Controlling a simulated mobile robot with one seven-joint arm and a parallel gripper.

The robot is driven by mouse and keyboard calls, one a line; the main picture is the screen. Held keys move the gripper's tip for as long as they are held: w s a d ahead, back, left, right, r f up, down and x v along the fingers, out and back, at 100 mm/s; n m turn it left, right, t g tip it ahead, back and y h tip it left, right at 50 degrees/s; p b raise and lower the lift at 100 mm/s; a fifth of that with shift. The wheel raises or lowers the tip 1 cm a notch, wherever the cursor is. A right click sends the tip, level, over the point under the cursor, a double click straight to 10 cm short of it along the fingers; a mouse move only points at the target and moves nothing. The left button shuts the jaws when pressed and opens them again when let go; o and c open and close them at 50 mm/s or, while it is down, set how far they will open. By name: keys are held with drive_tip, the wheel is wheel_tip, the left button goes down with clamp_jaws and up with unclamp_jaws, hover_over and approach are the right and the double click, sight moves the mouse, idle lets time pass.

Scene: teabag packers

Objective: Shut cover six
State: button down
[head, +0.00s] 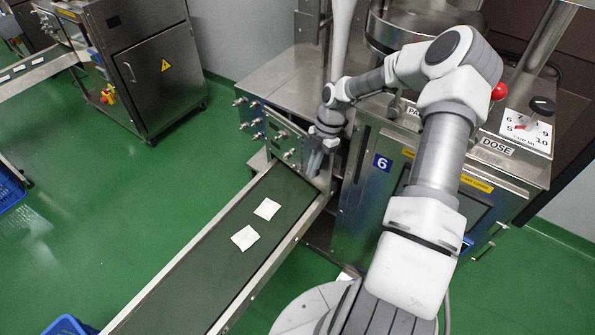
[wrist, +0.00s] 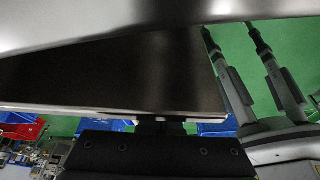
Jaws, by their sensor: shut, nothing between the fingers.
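The machine marked with a blue number 6 (head: 382,163) stands at the right in the head view. Beside its left end is a metal front with several round knobs (head: 275,131), above the conveyor's upper end. My gripper (head: 315,166) points down close to this front, over the conveyor's upper right corner; it is shut and empty. In the wrist view a broad dark metal sheet (wrist: 110,75) fills much of the picture, very close to my gripper. I cannot tell whether this sheet is cover six. My arm hides part of the machine, and no open cover can be made out in the head view.
Two white teabags (head: 267,208) lie on the green conveyor belt (head: 185,285), which runs down to the left. A second steel machine (head: 150,75) stands at upper left. Blue crates (head: 68,325) sit at the lower left edge. Green floor (head: 110,225) is free between.

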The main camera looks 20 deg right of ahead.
drive_tip(key=shift+w+d, duration=0.25)
drive_tip(key=shift+d, duration=0.7)
drive_tip(key=shift+a, duration=0.1)
drive_tip(key=a+m+t+b, duration=0.2)
drive_tip(key=a+m+b, duration=0.3)
drive_tip(key=a, duration=1.1)
drive_tip(key=w+a+m+t+h+b, duration=0.1)
drive_tip(key=w+a+m+b, duration=0.5)
drive_tip(key=a, duration=0.7)
drive_tip(key=shift+w+a+m+t+b, duration=0.35)
drive_tip(key=shift+w+m, duration=0.65)
drive_tip(key=shift+w, duration=1.05)
drive_tip(key=shift+s+d, duration=0.1)
